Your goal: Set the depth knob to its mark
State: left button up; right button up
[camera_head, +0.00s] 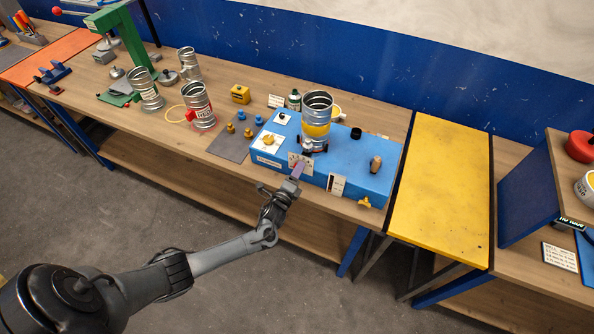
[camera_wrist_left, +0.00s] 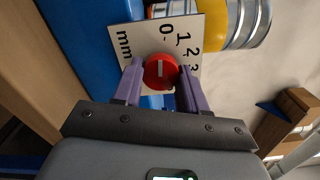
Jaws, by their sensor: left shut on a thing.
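The depth knob (camera_wrist_left: 161,71) is round and red with a short white line on its face, in the middle of the left wrist view. It sits on a white scale plate (camera_wrist_left: 150,42) marked 0, 1, 2, 3 and mm. The plate also shows in the head view (camera_head: 294,157) on the front of the blue machine (camera_head: 340,168). My left gripper (camera_wrist_left: 159,86) has its purple fingers on both sides of the knob, shut on it. In the head view my left gripper (camera_head: 299,171) covers the knob. I cannot tell exactly which number the line points to.
A ribbed metal duct with a yellow band (camera_head: 317,131) stands on the machine just behind the plate. Several metal ducts (camera_head: 198,106) stand at left on the wooden bench. A yellow table (camera_head: 441,190) adjoins at right. A yellow wing-shaped knob (camera_head: 365,202) is on the machine's front right.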

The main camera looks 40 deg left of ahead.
pick_arm(q)
jog(key=shift+a+m+p, duration=0.1)
jog(key=shift+m+p, duration=1.4)
jog(key=shift+m, duration=5.1)
jog(key=shift+m, duration=0.3)
jog(key=o, duration=1.1)
jog(key=shift+c, duration=0.2)
jog(key=shift+s, duration=0.1)
